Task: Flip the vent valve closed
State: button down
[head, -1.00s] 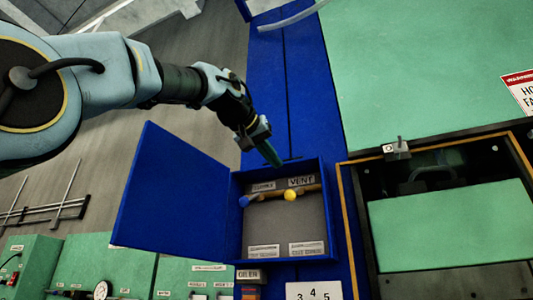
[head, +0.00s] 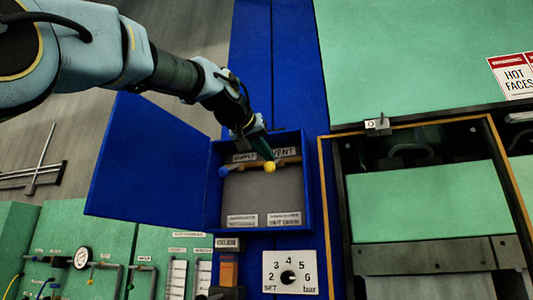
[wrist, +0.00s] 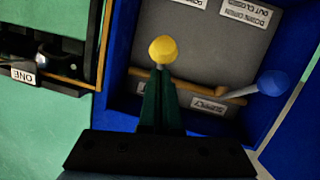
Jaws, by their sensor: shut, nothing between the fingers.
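The vent valve shows as a yellow knob (head: 270,168) under the VENT label, inside an open blue box (head: 307,195). The yellow knob (wrist: 163,49) also shows in the wrist view, just beyond my fingertips; its lever is mostly hidden behind them. My gripper (head: 267,155) is shut and empty, its green fingers together in the wrist view (wrist: 160,80). The tips are at or very near the knob; I cannot tell whether they touch. The blue supply knob (head: 225,172) is to the left, and to the right in the wrist view (wrist: 273,83).
The box's blue door (head: 150,165) stands open on the left. Small labels (head: 285,219) sit low on its grey back panel. A numbered dial (head: 290,274) is below. A green press with a dark, yellow-edged frame (head: 325,200) stands close on the right.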

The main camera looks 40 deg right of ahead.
jog(key=shift+f, duration=0.15)
jog(key=shift+f+h+b, duration=0.2)
jog(key=shift+h+b, duration=0.1)
jog(key=shift+b, duration=0.3)
jog(key=shift+t+b, duration=0.3)
jog(key=shift+b, duration=0.3)
